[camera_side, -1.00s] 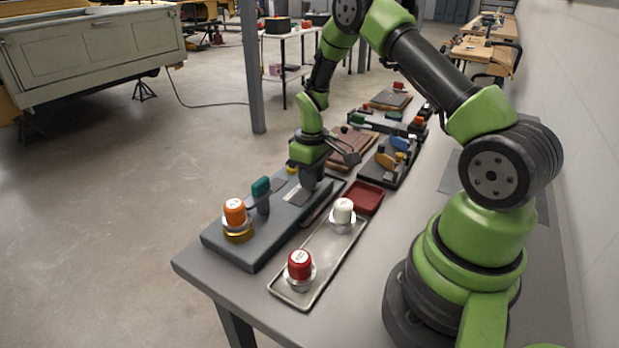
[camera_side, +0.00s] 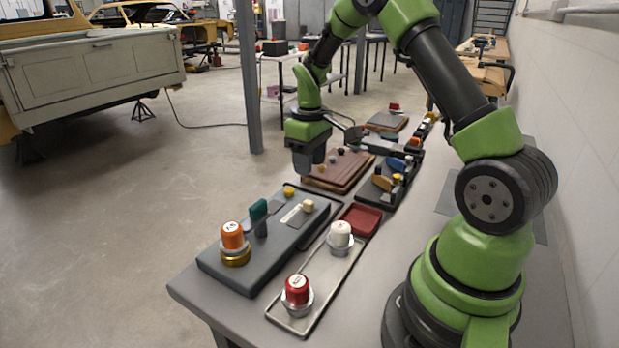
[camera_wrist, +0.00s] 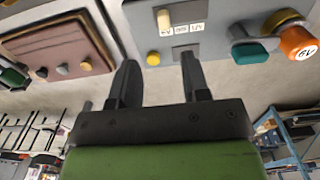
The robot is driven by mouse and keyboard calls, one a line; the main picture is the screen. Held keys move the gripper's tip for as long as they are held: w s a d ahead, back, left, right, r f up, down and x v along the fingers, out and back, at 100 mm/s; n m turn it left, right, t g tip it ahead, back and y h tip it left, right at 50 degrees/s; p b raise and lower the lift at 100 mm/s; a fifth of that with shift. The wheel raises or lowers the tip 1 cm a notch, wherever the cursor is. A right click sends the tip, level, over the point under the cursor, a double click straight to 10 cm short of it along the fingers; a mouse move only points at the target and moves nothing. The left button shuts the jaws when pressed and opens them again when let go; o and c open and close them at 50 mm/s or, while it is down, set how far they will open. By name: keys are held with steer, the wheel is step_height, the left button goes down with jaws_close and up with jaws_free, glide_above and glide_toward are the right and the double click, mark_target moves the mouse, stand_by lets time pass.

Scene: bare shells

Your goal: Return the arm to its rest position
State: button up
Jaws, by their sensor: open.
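My gripper (camera_side: 305,166) hangs above the back end of the grey panel (camera_side: 240,272) in the side view, clear of it. In the wrist view its two dark fingers (camera_wrist: 160,82) stand apart with nothing between them. The panel also shows in the wrist view (camera_wrist: 220,38), with a label strip, a pale knob (camera_wrist: 163,20), a yellow button (camera_wrist: 153,58), a teal knob (camera_wrist: 250,53) and an orange-capped knob (camera_wrist: 298,43).
A metal tray (camera_side: 331,292) holds a red-capped piece (camera_side: 297,291) and a white-capped piece (camera_side: 340,234). A small red tray (camera_side: 361,219), a brown board (camera_side: 337,171) and a dark board with knobs (camera_side: 390,180) lie further back. A wall runs along the right.

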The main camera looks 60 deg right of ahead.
steer(key=shift+r, duration=0.35)
steer(key=s+a+r+m+t, duration=0.2)
steer(key=s+a+r+t, duration=0.25)
steer(key=a+r, duration=0.75)
steer(key=s+a+r+m+t+y, duration=0.1)
steer(key=s+a+r, duration=0.1)
steer(key=s, duration=0.4)
steer(key=s+a+r+m+t+y, duration=0.1)
steer(key=s+a+r, duration=0.2)
steer(key=s, duration=0.4)
steer(key=shift+a+r+t, duration=0.15)
steer(key=shift+t, duration=0.2)
stand_by(1.8)
